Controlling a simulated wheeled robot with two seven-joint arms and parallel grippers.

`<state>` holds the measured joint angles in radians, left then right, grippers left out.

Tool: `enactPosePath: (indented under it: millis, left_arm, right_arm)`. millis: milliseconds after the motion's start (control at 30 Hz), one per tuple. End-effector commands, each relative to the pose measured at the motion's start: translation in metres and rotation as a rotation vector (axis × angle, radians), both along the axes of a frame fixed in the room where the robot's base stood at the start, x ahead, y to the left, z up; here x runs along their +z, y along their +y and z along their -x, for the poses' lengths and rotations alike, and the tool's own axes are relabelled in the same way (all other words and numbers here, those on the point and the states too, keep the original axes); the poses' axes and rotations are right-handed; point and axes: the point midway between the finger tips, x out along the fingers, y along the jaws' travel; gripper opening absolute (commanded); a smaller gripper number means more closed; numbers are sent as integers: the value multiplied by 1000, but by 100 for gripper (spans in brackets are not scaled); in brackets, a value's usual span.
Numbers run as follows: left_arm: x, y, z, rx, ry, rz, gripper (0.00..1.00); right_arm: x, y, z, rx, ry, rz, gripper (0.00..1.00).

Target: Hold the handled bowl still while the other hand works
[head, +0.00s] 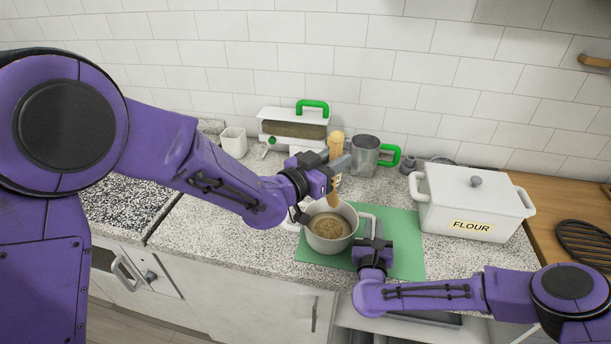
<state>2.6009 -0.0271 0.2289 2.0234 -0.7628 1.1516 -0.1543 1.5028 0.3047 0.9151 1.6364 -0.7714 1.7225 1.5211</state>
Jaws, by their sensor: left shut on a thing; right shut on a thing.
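The handled bowl (320,243) is light grey and stands upright on a green mat (408,252). It holds brown, grainy contents. My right gripper (375,232) is at the bowl's right side, shut on its handle, which it partly hides. My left gripper (338,170) is above the bowl, shut on a wooden tool (336,143) with a rounded top. The tool is held nearly upright. Its lower end reaches down to the bowl's far rim, and I cannot tell whether it touches the contents.
A white flour box (470,205) stands right of the mat. Behind the bowl are a clear-sided container with a green handle (293,130), a grey cup with a green handle (366,152) and a white cup (234,142). Speckled counter (215,220) is clear at left.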

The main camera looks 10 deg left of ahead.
Motion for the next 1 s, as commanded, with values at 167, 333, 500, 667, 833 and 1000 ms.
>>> enactPosePath:
  millis: [167, 333, 500, 667, 833, 1000]
  left_arm:
    - [-7, -3, -1, -17, 3, -1, 0]
    - [-27, -3, -1, -15, 4, 0, 0]
    - [-47, -3, -1, -15, 2, 0, 0]
    - [-67, -2, -1, -14, 3, -1, 0]
    - [-87, -2, -1, -13, 2, 0, 0]
    - [-105, -2, -1, -14, 1, 1, 0]
  right_arm:
    - [0, 0, 0, -1, 0, -1, 0]
    - [0, 0, 0, 0, 0, -1, 0]
    - [0, 0, 0, -1, 0, -1, 0]
    - [0, 0, 0, -1, 0, -1, 0]
    - [0, 0, 0, -1, 0, -1, 0]
    - [0, 0, 0, -1, 0, 0, 0]
